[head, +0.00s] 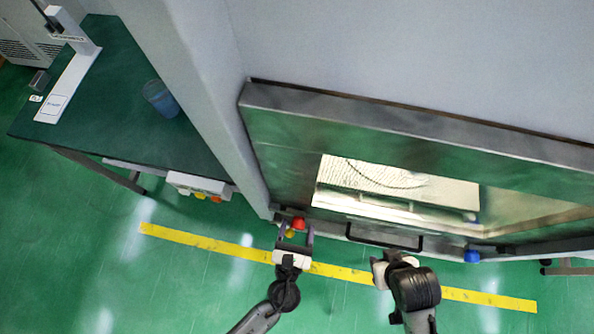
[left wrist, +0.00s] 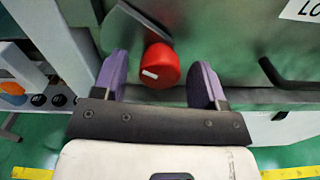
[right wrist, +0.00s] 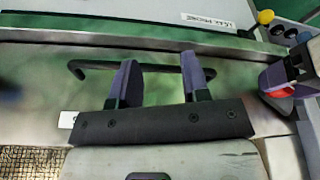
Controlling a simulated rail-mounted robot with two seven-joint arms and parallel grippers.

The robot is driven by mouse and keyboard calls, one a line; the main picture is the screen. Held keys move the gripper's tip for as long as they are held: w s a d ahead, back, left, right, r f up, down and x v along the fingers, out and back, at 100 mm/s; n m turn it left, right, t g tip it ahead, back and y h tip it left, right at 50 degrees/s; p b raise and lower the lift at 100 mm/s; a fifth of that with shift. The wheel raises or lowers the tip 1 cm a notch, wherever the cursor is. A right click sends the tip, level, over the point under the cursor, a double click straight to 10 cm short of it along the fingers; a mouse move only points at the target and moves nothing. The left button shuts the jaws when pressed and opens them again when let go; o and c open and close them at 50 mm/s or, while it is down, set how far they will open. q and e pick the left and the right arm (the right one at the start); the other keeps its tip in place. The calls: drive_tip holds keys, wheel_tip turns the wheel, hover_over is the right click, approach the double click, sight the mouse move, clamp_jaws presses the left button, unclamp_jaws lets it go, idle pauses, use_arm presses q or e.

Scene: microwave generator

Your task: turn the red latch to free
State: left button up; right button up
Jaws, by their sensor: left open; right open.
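The red latch (head: 298,223) is on the lower left of the metal door (head: 300,150). In the left wrist view the latch (left wrist: 165,62) is a rounded red knob with a small white mark, against a grey metal plate. My left gripper (head: 296,231) is open, its purple fingers on either side of the latch; gaps show between each finger and the knob, and I see no contact. My right gripper (right wrist: 158,72) is open and empty, in front of the door's black handle (head: 385,240). In the head view its fingers are hard to make out.
A blue knob (head: 471,256) is on the door's lower right. A green-topped table (head: 120,110) with a blue cup (head: 160,98) stands at the left. Green floor with a yellow stripe (head: 200,243) lies clear in front.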

use_arm(q)
drive_tip(key=shift+w, duration=0.25)
drive_tip(key=c, duration=0.9)
